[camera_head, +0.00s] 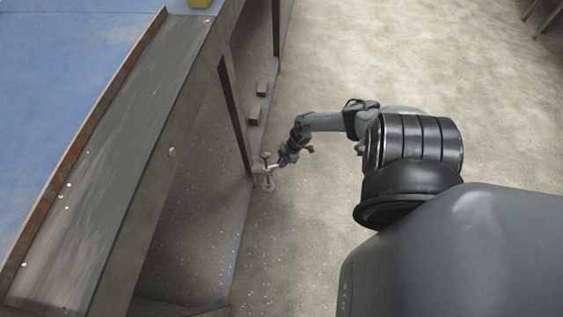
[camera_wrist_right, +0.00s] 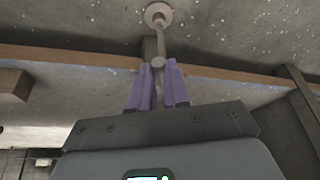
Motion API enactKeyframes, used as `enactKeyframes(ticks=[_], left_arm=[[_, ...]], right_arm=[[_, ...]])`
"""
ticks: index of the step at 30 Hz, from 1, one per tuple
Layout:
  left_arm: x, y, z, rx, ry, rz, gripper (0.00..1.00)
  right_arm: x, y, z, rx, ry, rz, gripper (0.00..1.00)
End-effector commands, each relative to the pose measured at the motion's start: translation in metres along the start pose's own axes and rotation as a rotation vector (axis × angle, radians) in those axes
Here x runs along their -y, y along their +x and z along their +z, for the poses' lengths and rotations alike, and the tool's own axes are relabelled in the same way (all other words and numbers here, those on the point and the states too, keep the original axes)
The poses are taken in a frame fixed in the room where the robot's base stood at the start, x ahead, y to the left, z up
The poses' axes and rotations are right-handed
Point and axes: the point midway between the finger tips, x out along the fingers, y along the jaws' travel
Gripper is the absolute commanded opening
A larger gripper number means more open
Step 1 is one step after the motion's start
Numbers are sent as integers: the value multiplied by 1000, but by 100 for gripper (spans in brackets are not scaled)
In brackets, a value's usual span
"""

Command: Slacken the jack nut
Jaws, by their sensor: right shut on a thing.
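The jack (camera_head: 267,172) is a small upright screw post with a round foot, at the lower outer edge of the bench frame. In the right wrist view its rod (camera_wrist_right: 161,42) runs from the round foot plate (camera_wrist_right: 158,14) to a small grey head (camera_wrist_right: 157,62) between my fingertips. My right gripper (camera_head: 281,161) is at the jack, and its purple fingers also show in the right wrist view (camera_wrist_right: 158,72). They are closed around the jack nut, which the fingers largely hide. My left gripper is in neither view.
A long bench with a blue top (camera_head: 60,60) and a dark metal side rail (camera_head: 120,140) fills the left. Two small blocks (camera_head: 262,88) (camera_head: 255,114) sit low beside its frame. The concrete floor (camera_head: 410,50) right of the bench is mostly clear.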

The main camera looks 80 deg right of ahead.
Motion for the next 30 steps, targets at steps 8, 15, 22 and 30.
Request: enactKeyframes(ticks=[8, 15, 22, 30], left_arm=[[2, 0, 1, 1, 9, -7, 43], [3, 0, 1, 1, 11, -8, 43], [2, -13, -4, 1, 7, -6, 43], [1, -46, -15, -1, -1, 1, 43]], right_arm=[[0, 1, 0, 0, 1, 1, 42], [0, 0, 0, 0, 1, 0, 42], [0, -16, -2, 0, 1, 1, 42], [0, -59, -2, 1, 1, 0, 42]])
